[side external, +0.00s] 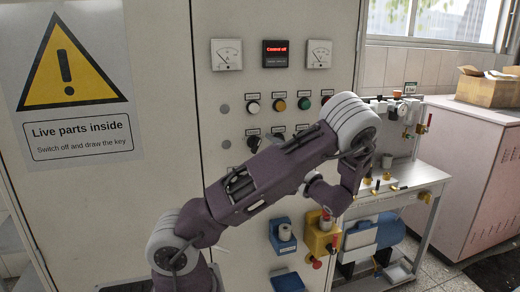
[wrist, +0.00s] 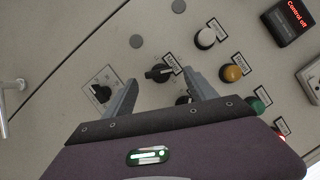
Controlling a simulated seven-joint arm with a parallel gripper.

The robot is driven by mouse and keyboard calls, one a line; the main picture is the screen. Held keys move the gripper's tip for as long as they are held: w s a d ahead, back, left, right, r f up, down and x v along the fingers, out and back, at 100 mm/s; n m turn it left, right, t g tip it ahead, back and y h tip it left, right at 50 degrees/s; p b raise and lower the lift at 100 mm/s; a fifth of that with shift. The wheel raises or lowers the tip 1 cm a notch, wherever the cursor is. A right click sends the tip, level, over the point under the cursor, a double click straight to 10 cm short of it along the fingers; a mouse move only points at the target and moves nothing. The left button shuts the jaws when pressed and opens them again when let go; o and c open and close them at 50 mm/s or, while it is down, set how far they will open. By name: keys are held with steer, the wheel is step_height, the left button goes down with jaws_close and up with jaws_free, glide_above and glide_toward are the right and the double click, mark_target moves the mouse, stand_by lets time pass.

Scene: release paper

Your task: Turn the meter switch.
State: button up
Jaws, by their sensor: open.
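A black rotary switch (wrist: 158,73) with a small label beside it, seemingly reading "Meter", is on the grey panel in the wrist view. It appears to be the left knob (side external: 253,143) of the lower row in the side view. My gripper (wrist: 163,77) is open and empty, its two grey fingers on either side of the switch in the picture. I cannot tell how far the fingertips are from the panel. In the side view my fingers cannot be made out.
White (wrist: 205,39), amber (wrist: 231,73) and green (wrist: 257,105) buttons are close by on the right. Another black knob on a plate (wrist: 102,92) is to the left. A red-lit display (side external: 277,53) reads "Control off". A side table (side external: 400,180) stands right of the cabinet.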

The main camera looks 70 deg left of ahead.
steer(key=x, duration=0.3)
steer(key=shift+s+a, duration=0.1)
steer(key=shift+a, duration=0.05)
steer(key=c, duration=1.4)
steer(key=m, duration=0.2)
steer(key=m+t+y, duration=0.1)
steer(key=m, duration=0.2)
steer(key=shift+f+y, duration=0.1)
steer(key=shift+y, duration=0.2)
steer(key=o, duration=1.4)
steer(key=v, duration=0.7)
